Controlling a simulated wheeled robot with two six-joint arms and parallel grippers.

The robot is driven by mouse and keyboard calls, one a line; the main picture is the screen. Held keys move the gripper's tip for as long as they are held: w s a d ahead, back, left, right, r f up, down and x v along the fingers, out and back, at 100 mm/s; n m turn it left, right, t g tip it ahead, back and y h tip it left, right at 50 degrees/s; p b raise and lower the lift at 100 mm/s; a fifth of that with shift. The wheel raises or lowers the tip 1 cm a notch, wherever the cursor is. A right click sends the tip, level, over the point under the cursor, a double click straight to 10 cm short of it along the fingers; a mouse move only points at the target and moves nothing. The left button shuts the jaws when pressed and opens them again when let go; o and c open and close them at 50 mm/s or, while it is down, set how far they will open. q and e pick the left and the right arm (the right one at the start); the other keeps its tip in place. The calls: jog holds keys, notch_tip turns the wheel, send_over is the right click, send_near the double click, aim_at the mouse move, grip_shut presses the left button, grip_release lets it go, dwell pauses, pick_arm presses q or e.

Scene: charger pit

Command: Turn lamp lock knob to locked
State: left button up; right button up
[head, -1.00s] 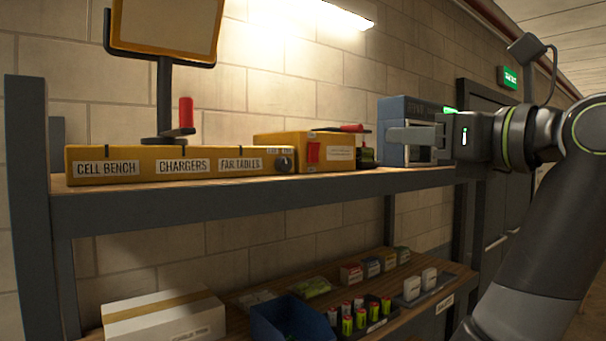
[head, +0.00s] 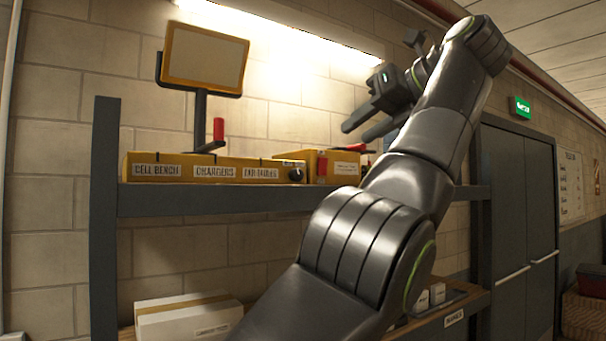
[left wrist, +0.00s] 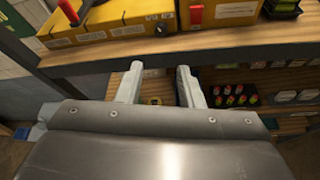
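A small black round knob (head: 296,174) sits on the front right end of the long yellow labelled box (head: 215,171) on the upper shelf. It also shows in the left wrist view (left wrist: 162,29). I cannot read which way it points, or whether it is the lamp lock. A yellow-framed panel (head: 204,59) stands on a dark post behind the box, with a red-handled crank (head: 218,130) near its foot. My left gripper (head: 360,128) is open and empty, up and right of the knob. In the left wrist view its fingers (left wrist: 158,84) are apart, below the shelf edge. My right gripper is out of view.
A second yellow box (head: 342,168) with a red switch (left wrist: 196,15) stands right of the knob. The shelf's front edge (head: 220,198) runs below both. The lower shelf holds a white carton (head: 185,318) and several small cells (left wrist: 232,96). A dark double door (head: 517,220) is at right.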

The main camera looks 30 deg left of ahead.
pick_arm(q)
send_near(299, 174)
jog(key=p+x, duration=0.4)
jog(key=p, duration=0.1)
jog(key=shift+w+r+p, duration=0.1)
jog(key=shift+r+p, duration=0.15)
jog(key=shift+p, duration=0.1)
jog(key=shift+p+x, duration=0.75)
jog(key=shift+p, duration=0.05)
jog(key=shift+f+p+x, duration=0.2)
jog(key=shift+p+x, duration=0.3)
jog(key=shift+x, duration=1.05)
jog(key=shift+d, duration=0.15)
